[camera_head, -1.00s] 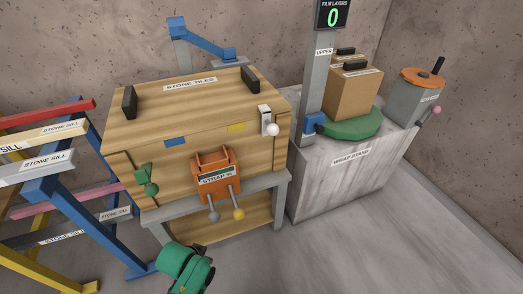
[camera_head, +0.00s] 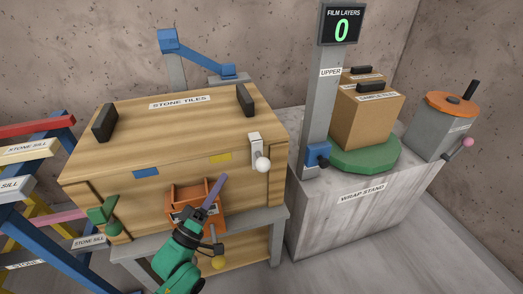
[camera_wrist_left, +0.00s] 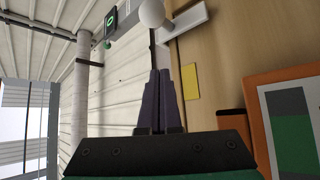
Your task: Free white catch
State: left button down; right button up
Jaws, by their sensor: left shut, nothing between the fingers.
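The white catch (camera_head: 255,150) is a white plate with a round white knob, at the upper right of the front of the wooden crate labelled STONE TILES (camera_head: 180,103). It also shows at the top of the left wrist view, as a white ball and plate (camera_wrist_left: 188,21). My left gripper (camera_head: 216,186) is shut and empty, its purple fingers pointing up in front of the crate, below and left of the catch and apart from it. The gripper partly hides the orange strap device (camera_head: 185,194). My right gripper is not in view.
A green catch (camera_head: 104,212) is on the crate's left front. Yellow (camera_head: 220,158) and blue (camera_head: 146,173) tabs mark the front. The wrap stand (camera_head: 335,215), with a grey post and boxes on a green turntable, stands right. A rack of sills (camera_head: 30,185) is left.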

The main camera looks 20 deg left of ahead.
aim_at(257, 143)
pick_arm(q)
jog(key=shift+s+r, duration=0.2)
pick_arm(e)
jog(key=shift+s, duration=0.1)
pick_arm(q)
jog(key=w+d+r, duration=0.1)
jog(key=w, duration=0.1)
jog(key=w+d, duration=0.2)
jog(key=w, duration=0.1)
jog(key=w+d+r, duration=0.1)
jog(key=w+d, duration=0.1)
jog(key=shift+w+r+p, duration=0.25)
jog(key=shift+r+p, duration=0.05)
jog(key=shift+s+d+f, duration=0.15)
jog(key=shift+d+f, duration=0.05)
jog(key=shift+d, duration=0.15)
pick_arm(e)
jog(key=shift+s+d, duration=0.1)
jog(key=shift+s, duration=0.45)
